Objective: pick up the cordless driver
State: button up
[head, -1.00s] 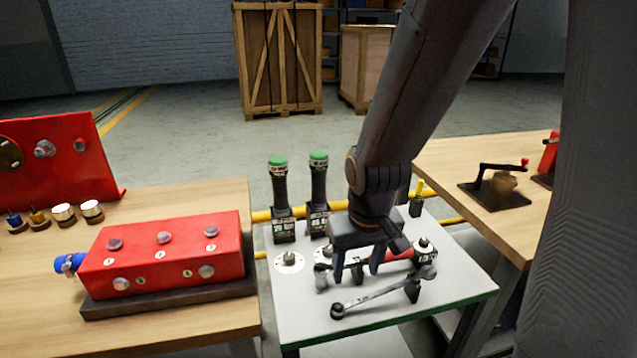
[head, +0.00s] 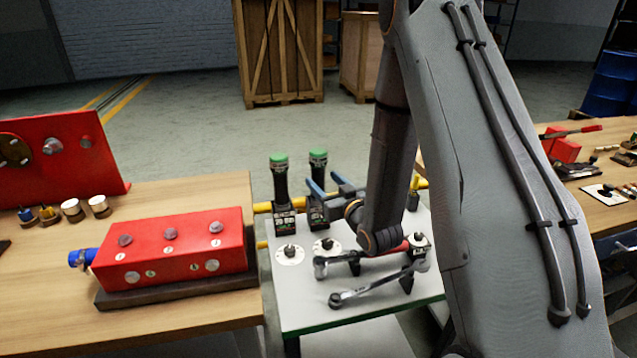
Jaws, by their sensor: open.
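Two alike cordless drivers, black with green tops, stand upright at the back left of the small grey-white tool table (head: 310,318). One is the left driver (head: 281,190); the other is the right driver (head: 318,165). I cannot tell which one the task means. My gripper (head: 325,182) is open, turned level, with its fingers pointing left and away at the right driver's height. One finger overlaps the right driver in the picture, and its lower body is partly hidden. I cannot tell whether they touch. Nothing shows between the fingers.
A red block (head: 170,250) sits on the left workbench (head: 200,325). My arm hides the table's right side. Crates (head: 280,50) stand far behind.

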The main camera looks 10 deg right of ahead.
jog(key=shift+w+r+t, duration=0.15)
jog(key=shift+r+t, duration=0.1)
jog(key=shift+t, duration=0.05)
jog(key=shift+p+x, duration=0.4)
jog(key=shift+x, duration=0.5)
jog(key=x, duration=0.2)
jog(key=p+x, duration=0.2)
jog(key=x, duration=0.1)
jog(key=shift+w+a+f, duration=0.25)
jog(key=shift+f, duration=0.05)
jog(key=shift+r, duration=0.1)
grip_shut()
